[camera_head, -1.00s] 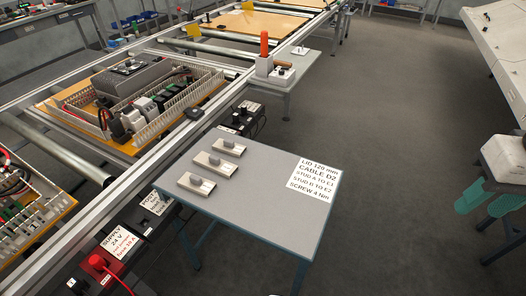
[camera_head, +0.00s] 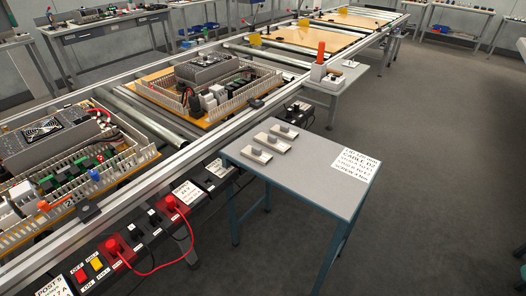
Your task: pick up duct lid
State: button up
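Three short pale pieces with grey knobs on top lie in a row on a small grey table (camera_head: 311,174). They look like duct lids: a near one (camera_head: 255,154), a middle one (camera_head: 270,143) and a far one (camera_head: 285,131). I cannot tell their lengths apart. A white printed label (camera_head: 355,163) lies at the table's right corner; its text is too small to read surely now. Slotted wiring ducts (camera_head: 238,102) run around the board on the conveyor. My gripper is not in view.
A roller conveyor (camera_head: 165,128) with wired boards runs along the left. A black strip with red plugs (camera_head: 114,246) and a looping red cable (camera_head: 160,268) hangs on its near side. A side shelf holds an orange-topped device (camera_head: 320,62). Grey floor (camera_head: 440,170) is clear at right.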

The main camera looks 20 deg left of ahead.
aim_at(271, 141)
jog(key=u, duration=1)
jog(key=i, duration=1)
jog(key=z, duration=0.05)
jog(key=k, duration=1.2)
jog(key=u, duration=0.8)
jog(key=i, duration=1.15)
jog(key=z, duration=0.75)
jog(key=i, duration=0.3)
jog(key=z, duration=0.4)
